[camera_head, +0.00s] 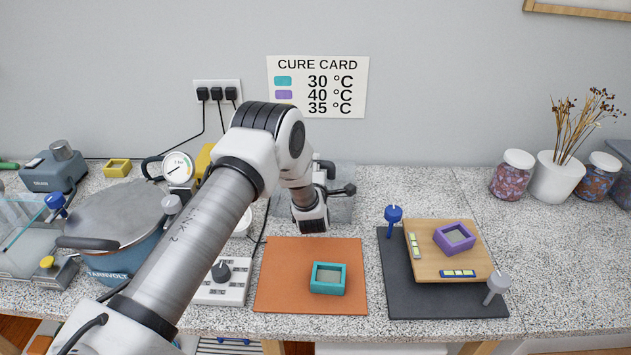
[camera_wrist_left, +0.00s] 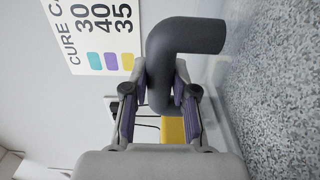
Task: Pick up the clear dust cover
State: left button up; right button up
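The clear dust cover (camera_head: 342,208) stands on the speckled counter behind the orange mat, partly hidden by my left arm. Its thick dark handle (camera_wrist_left: 162,68) fills the gap between the fingers in the left wrist view, and the clear walls are only faintly visible beyond. My left gripper (camera_head: 335,188) is at the handle, with one finger on each side. The fingers (camera_wrist_left: 160,85) appear closed against it; the exact contact is hard to see. The cover appears to rest on the counter. My right gripper is in neither view.
An orange mat (camera_head: 280,295) holds a teal mould (camera_head: 328,278). A black mat (camera_head: 400,300) carries a wooden board (camera_head: 425,265) with a purple mould (camera_head: 454,237). A pressure pot (camera_head: 115,220) stands left of my arm. Counter is free between the cover and the jars (camera_head: 512,175).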

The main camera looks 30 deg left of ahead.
pick_arm(q)
grip_shut()
jog(key=shift+r, duration=0.1)
